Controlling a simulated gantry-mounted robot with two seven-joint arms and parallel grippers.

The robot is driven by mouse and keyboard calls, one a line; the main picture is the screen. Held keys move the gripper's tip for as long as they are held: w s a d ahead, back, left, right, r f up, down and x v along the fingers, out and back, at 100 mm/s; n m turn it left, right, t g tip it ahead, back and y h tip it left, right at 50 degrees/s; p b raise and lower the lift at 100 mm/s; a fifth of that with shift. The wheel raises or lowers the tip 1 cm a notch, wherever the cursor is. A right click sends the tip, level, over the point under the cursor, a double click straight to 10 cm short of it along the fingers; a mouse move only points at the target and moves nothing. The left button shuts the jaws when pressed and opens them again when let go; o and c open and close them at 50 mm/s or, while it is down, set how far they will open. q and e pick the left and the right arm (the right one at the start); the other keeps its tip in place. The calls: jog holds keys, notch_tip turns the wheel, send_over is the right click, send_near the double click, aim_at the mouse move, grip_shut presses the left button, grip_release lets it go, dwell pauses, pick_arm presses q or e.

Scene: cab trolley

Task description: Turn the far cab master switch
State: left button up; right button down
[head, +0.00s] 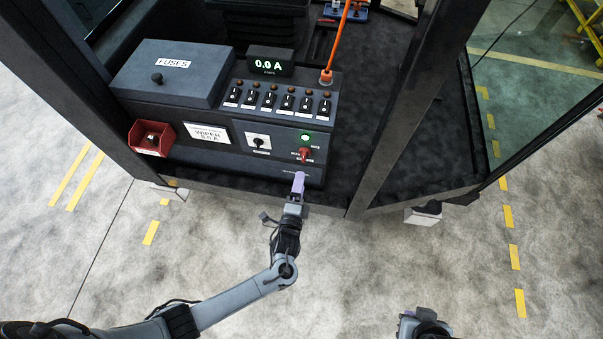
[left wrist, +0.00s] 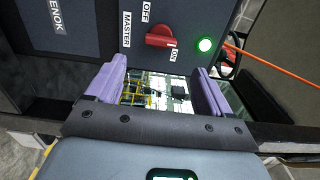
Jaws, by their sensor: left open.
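The red master switch (head: 304,154) is a rotary knob at the lower right of the dark control panel. In the left wrist view the knob (left wrist: 160,38) stands between MASTER, OFF and ON labels, and its marked end appears to point toward ON. A green lamp (head: 305,138) beside it is lit; it also shows in the left wrist view (left wrist: 205,44). My left gripper (head: 299,180), with purple fingers, is just below the switch. In the left wrist view its fingers (left wrist: 158,88) are apart, and the knob is beyond them, untouched. My right gripper (head: 424,316) is only partly visible at the bottom edge.
The panel also carries a row of toggle switches (head: 273,101), a black-and-white rotary switch (head: 259,142), a 0.0 A display (head: 270,65), a fuse box (head: 172,74) and a red box (head: 152,138). A dark cab post (head: 405,110) stands right of the panel.

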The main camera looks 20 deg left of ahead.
pick_arm(q)
jog(key=shift+s+d, duration=0.15)
jog(key=shift+s, duration=0.65)
